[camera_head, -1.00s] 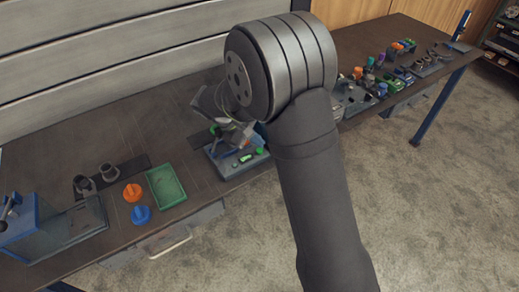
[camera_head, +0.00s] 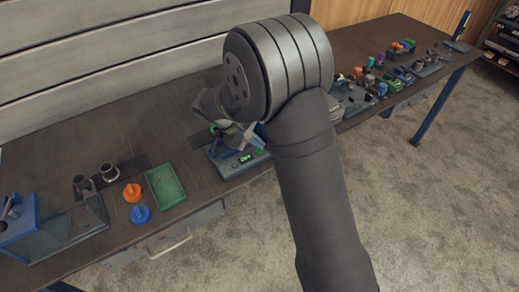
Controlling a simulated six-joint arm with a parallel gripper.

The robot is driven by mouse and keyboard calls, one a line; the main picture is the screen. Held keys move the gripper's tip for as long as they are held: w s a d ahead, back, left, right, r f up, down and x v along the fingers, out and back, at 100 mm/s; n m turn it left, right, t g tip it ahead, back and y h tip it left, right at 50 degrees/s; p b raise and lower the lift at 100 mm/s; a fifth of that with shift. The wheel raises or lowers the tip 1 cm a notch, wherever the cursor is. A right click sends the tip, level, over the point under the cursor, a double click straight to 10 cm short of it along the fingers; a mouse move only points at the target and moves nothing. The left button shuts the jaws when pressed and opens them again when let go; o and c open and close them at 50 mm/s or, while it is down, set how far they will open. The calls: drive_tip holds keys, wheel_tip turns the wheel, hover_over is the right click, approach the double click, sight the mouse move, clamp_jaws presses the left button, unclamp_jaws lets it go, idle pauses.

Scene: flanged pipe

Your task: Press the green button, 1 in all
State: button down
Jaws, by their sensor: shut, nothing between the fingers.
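A small panel device (camera_head: 236,167) stands on the bench below my gripper, with small green parts on its face. One green mark (camera_head: 245,157) looks like a lit display. A green spot (camera_head: 259,151) at its right may be the green button, but it is too small to be sure. My gripper (camera_head: 246,137) is shut and points down over the back of the panel. My wrist covers much of it, and I cannot tell whether the fingertips touch the panel.
A green tray (camera_head: 183,184), an orange knobbed part (camera_head: 133,192) and a blue one (camera_head: 141,214) lie to the left. Several small parts crowd the bench at right.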

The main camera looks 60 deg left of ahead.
drive_tip(key=shift+f, duration=0.45)
idle(0.5)
drive_tip(key=shift+r, duration=0.85)
drive_tip(key=shift+r, duration=2.55)
drive_tip(key=shift+f, duration=0.1)
wheel_tip(320, 180, up, 4)
drive_tip(key=shift+f, duration=0.15)
